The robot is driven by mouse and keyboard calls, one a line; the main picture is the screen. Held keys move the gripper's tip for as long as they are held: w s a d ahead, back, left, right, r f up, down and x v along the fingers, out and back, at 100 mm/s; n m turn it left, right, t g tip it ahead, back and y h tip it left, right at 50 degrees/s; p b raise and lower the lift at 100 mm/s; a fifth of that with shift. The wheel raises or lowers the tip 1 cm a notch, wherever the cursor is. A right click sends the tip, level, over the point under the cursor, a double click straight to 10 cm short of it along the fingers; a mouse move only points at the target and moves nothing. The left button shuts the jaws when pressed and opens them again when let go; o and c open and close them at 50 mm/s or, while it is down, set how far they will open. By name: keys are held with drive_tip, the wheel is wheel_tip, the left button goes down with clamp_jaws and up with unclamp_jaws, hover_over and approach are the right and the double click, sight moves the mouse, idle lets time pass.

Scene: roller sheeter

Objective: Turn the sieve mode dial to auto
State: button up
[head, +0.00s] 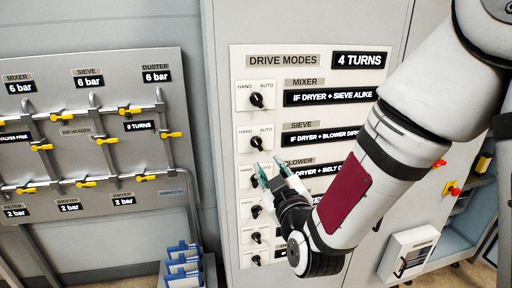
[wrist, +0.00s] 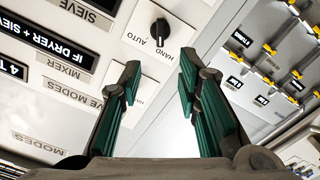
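The sieve dial (head: 257,142) is a black knob on a white plate with HAND at left and AUTO at right. It sits left of the SIEVE label (head: 301,126). In the wrist view, which is roughly upside down, the sieve dial (wrist: 160,32) shows beyond and between my fingertips. I cannot tell for sure which label its pointer faces. My gripper (head: 269,168) is open and empty, its green-padded fingers apart. In the head view its tips appear just below the sieve dial, over the blower row, apart from the knob.
The mixer dial (head: 257,100) is above the sieve dial, with several more dials below. My arm covers part of the panel's right side. A grey board (head: 100,150) with pipes and yellow valves stands at left. Blue-handled parts (head: 183,262) are low at left.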

sight(257, 144)
drive_tip(key=b+x, duration=0.1)
drive_tip(key=x, duration=1.1)
drive_tip(key=shift+w+a+f, duration=0.1)
drive_tip(key=shift+w, duration=0.3)
clamp_jaws()
